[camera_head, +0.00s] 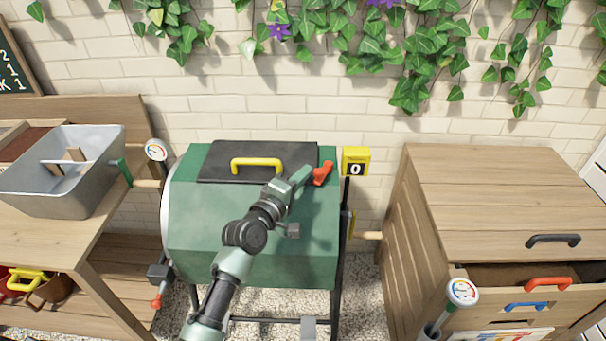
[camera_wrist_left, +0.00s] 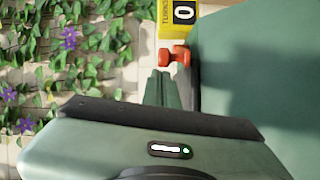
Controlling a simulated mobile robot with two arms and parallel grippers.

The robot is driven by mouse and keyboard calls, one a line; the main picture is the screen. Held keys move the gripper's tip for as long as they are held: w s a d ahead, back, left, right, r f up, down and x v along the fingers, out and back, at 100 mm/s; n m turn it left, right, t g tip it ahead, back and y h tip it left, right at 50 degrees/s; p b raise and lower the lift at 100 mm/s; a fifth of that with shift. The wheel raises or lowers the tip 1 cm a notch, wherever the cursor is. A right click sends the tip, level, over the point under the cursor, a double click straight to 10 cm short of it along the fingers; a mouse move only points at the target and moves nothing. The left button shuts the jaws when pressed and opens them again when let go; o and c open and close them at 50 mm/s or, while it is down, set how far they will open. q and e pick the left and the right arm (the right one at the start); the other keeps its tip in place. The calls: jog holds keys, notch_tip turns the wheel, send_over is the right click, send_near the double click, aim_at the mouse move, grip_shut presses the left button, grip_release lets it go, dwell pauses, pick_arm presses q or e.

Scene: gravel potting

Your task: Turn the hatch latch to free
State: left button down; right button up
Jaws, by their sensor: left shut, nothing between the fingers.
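The red hatch latch (camera_head: 322,172) sits at the right end of the black hatch (camera_head: 215,162), on top of the green drum (camera_head: 250,245). The hatch lies closed and has a yellow handle (camera_head: 257,162). My left gripper (camera_head: 308,174) is shut, and its tips are close beside the latch on its left. In the left wrist view the latch (camera_wrist_left: 181,55) shows just beyond the green fingertips (camera_wrist_left: 158,74). Nothing is between the fingers. I cannot tell whether the tips touch the latch. My right gripper is not in view.
A yellow counter reading 0 (camera_head: 356,161) stands right behind the latch. A wooden bench (camera_head: 80,235) with a grey metal bin (camera_head: 60,190) is on the left. A wooden cabinet (camera_head: 490,200) with an open drawer is on the right. An ivy-hung brick wall is behind.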

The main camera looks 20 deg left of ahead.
pick_arm(q)
jog(key=shift+r+p, duration=0.15)
jog(key=shift+p, duration=0.2)
jog(key=y+p, duration=0.1)
jog(key=n+p, duration=0.1)
jog(key=shift+s+d+r+y+p, duration=0.1)
jog(key=shift+d+r+y+p, duration=0.05)
jog(key=shift+d+y+p, duration=0.2)
jog(key=shift+y, duration=0.25)
jog(key=d+p, duration=0.1)
jog(key=d, duration=0.1)
jog(key=d+p, duration=0.1)
jog(key=d, duration=0.1)
jog(key=shift+s, duration=0.4)
jog(key=shift+a+f, duration=0.15)
jog(key=shift+f, duration=0.15)
